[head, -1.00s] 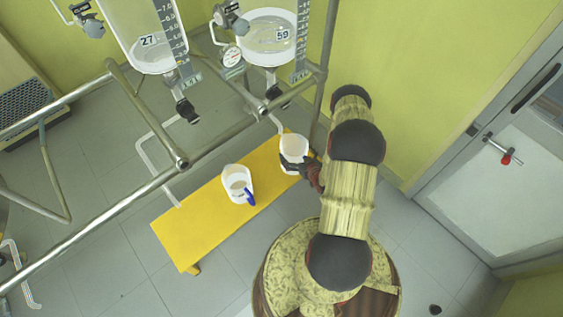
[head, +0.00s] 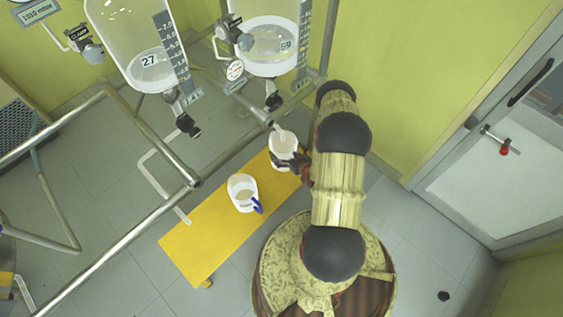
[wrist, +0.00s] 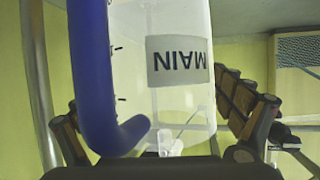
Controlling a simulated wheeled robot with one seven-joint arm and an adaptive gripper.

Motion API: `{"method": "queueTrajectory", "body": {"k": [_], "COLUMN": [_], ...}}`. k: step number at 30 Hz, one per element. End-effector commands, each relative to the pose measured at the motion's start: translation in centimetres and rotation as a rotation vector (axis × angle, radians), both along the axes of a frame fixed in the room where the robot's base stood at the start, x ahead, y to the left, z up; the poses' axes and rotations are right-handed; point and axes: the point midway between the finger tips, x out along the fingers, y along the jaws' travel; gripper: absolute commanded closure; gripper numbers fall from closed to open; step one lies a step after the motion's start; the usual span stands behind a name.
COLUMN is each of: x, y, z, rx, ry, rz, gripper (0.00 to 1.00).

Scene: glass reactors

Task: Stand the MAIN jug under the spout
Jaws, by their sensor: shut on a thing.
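The MAIN jug (head: 283,152) is a white open-topped jug at the far end of the yellow bench (head: 205,235). In the wrist view the jug (wrist: 190,105) fills the middle, with its MAIN label upside down and its blue handle at the left. My gripper (head: 296,165) is shut on this jug, its fingers on both sides of the body. In the head view, the spout (head: 278,125) under vessel 59 ends over the jug's mouth. I cannot tell whether the jug's base touches the bench.
A second white jug (head: 241,188) with a blue handle stands on the bench to the left. Glass vessels 27 (head: 145,65) and 59 (head: 268,45) hang above in a metal pipe frame (head: 150,135). The near left part of the bench is clear.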

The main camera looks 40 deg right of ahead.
Motion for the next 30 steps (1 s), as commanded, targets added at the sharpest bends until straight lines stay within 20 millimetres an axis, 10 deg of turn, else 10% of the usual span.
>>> {"method": "queueTrajectory", "body": {"k": [18, 29, 30], "x": [0.0, 0.0, 0.0], "y": [0.0, 0.0, 0.0], "z": [-7.2, -7.3, -7.4], "rx": [0.0, 0.0, 0.0], "ry": [0.0, -0.001, 0.0], "rz": [0.0, 0.0, 0.0], "gripper": [0.55, 0.55, 0.05]}}
